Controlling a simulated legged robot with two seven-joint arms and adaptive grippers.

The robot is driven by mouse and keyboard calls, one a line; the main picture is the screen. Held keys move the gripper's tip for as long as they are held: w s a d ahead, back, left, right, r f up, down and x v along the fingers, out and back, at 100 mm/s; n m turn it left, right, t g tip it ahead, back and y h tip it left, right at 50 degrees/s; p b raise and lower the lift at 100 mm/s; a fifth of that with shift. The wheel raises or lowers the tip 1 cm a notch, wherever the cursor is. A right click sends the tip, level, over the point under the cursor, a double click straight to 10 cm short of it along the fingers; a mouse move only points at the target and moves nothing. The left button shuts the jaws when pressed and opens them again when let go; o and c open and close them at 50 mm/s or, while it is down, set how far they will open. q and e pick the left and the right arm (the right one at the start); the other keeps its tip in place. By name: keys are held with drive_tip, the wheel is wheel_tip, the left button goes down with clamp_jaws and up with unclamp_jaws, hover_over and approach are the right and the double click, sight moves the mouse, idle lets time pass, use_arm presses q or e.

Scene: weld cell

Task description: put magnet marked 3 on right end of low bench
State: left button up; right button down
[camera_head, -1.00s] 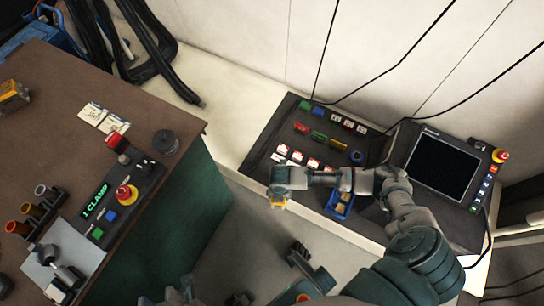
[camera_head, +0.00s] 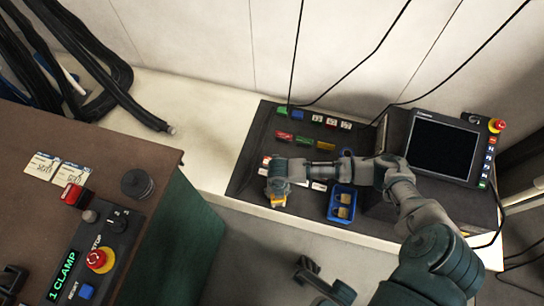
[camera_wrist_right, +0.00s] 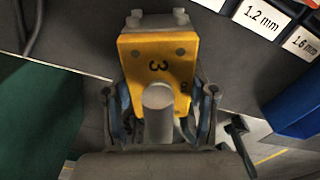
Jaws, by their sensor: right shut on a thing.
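The magnet marked 3 is a yellow block (camera_wrist_right: 158,65) with a black 3 on its face, seen close up in the right wrist view. My right gripper (camera_wrist_right: 165,105) is shut on it, a finger on either side. In the head view the magnet (camera_head: 278,199) shows as a small yellow patch under my right gripper (camera_head: 277,186), over the front part of the dark panel. The low bench (camera_head: 212,120) is a long cream ledge along the wall; its right end lies beyond the screen unit. My left gripper is not in view.
A dark panel (camera_head: 246,170) with coloured blocks lies on the bench. A blue bin (camera_head: 342,219) holding yellow pieces stands right of my gripper. A screen (camera_head: 442,148) with a red stop button stands at right. A brown table (camera_head: 120,148) with a control box is at left. Cables hang behind.

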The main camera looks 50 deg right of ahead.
drive_tip(key=shift+w+r, duration=0.1)
drive_tip(key=shift+c, duration=1.7)
unclamp_jaws()
